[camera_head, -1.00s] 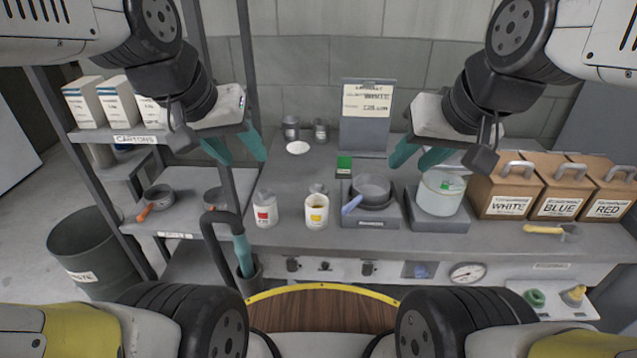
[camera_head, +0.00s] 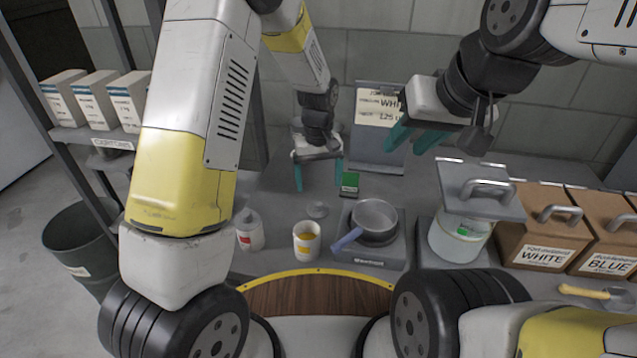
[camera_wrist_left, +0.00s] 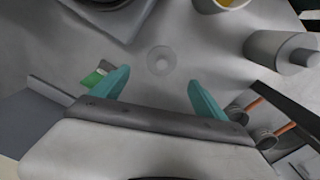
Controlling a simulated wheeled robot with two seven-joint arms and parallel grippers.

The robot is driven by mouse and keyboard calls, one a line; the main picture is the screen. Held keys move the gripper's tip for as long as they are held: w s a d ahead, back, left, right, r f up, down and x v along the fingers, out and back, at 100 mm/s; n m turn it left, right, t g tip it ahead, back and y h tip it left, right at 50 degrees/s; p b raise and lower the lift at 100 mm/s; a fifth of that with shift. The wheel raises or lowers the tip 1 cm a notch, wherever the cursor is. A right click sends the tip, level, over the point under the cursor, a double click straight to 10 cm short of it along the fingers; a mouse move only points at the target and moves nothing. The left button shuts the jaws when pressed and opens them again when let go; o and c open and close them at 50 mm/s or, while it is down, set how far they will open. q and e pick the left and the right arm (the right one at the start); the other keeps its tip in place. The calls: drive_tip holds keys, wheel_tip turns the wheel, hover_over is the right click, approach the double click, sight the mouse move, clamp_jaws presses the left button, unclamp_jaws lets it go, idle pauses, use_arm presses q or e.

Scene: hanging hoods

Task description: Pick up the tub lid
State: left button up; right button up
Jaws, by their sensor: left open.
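The tub lid (camera_head: 317,210) looks like a small flat grey disc with a round raised middle. It lies on the grey bench behind the open white tub (camera_head: 306,240), which has a yellow label and yellow contents. In the left wrist view the lid (camera_wrist_left: 160,60) shows ahead of the fingers, roughly centred between them and uncovered. My left gripper (camera_head: 318,182) is open and empty, fingers pointing down, behind and above the lid in the head view; it also shows in the wrist view (camera_wrist_left: 157,92). My right gripper (camera_head: 415,142) is open and empty, raised above the bench's back.
A red-labelled container (camera_head: 249,232) stands left of the tub. A small green-faced block (camera_head: 349,183) is close to the left gripper. A grey handled plate (camera_head: 475,190) appears above a glass jar (camera_head: 460,243).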

sight(318, 203)
use_arm(q)
drive_tip(key=shift+w+d+f, duration=0.1)
drive_tip(key=shift+f, duration=0.35)
drive_tip(key=f, duration=0.7)
drive_tip(key=shift+s+f, duration=0.25)
drive_tip(key=shift+s, duration=0.05)
drive_tip(key=c, duration=1.4)
drive_tip(key=shift+r, duration=0.1)
